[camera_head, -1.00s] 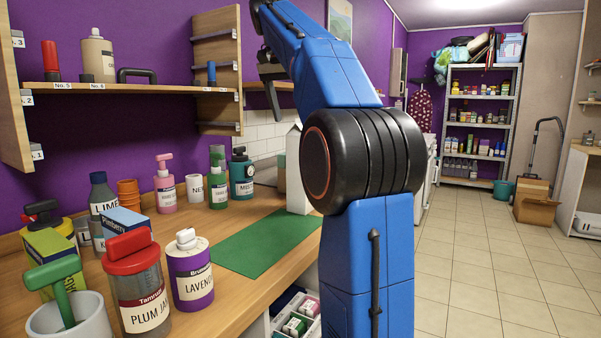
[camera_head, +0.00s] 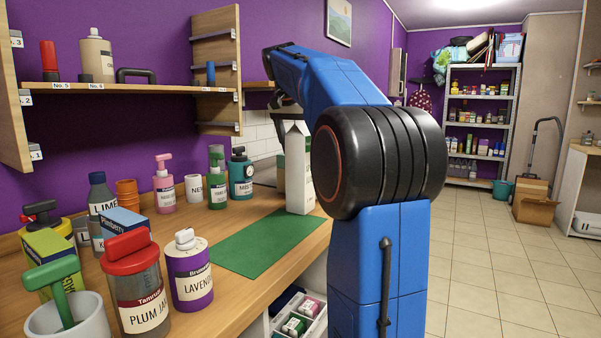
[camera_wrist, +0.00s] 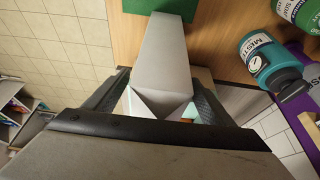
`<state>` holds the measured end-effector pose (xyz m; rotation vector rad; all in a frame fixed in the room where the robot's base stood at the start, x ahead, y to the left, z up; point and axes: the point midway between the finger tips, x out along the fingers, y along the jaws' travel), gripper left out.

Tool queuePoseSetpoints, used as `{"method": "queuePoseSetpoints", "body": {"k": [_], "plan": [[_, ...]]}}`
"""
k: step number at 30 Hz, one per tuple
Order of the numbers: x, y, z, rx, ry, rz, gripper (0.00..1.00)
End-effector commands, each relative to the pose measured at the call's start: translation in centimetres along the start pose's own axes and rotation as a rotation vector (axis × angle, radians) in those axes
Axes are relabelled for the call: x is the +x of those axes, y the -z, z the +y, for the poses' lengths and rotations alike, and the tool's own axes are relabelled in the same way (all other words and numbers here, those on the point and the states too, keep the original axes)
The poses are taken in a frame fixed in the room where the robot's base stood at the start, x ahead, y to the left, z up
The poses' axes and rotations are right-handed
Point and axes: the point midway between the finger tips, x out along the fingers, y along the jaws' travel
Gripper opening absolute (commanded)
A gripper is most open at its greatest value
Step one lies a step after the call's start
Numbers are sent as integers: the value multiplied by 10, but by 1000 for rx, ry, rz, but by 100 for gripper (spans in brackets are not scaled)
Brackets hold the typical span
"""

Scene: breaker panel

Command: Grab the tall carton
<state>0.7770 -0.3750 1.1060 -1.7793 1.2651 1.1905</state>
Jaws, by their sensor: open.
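The tall carton (camera_head: 298,170) is white with a gabled top and stands upright on the wooden counter, just past the green mat. My arm covers part of its right side in the head view. In the wrist view the carton (camera_wrist: 167,58) lies between the two fingers of my gripper (camera_wrist: 160,98), its gabled top towards the palm. The fingers are apart, one on each side of the top. I cannot tell whether either finger touches it. In the head view my gripper is mostly hidden behind my forearm, above the carton.
The green mat (camera_head: 255,243) is a clear patch of the counter. A teal bottle (camera_head: 241,174) stands left of the carton, beside a green-capped bottle (camera_head: 217,185). A purple jar (camera_head: 189,272) and a red-lidded jar (camera_head: 138,290) stand nearer. A wall shelf (camera_head: 150,91) hangs above the counter's left part.

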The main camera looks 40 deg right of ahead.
Motion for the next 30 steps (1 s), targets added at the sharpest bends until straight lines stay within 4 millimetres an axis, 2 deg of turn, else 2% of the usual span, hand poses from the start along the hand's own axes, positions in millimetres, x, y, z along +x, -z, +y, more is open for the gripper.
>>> {"method": "queuePoseSetpoints", "body": {"k": [7, 8, 17, 26, 30], "plan": [[2, 0, 0, 0, 1, 1, 77], [2, 0, 0, 0, 1, 0, 72], [2, 0, 0, 0, 1, 0, 0], [-1, 1, 0, 1, 2, 3, 0], [-10, 5, 0, 1, 4, 4, 0]]}}
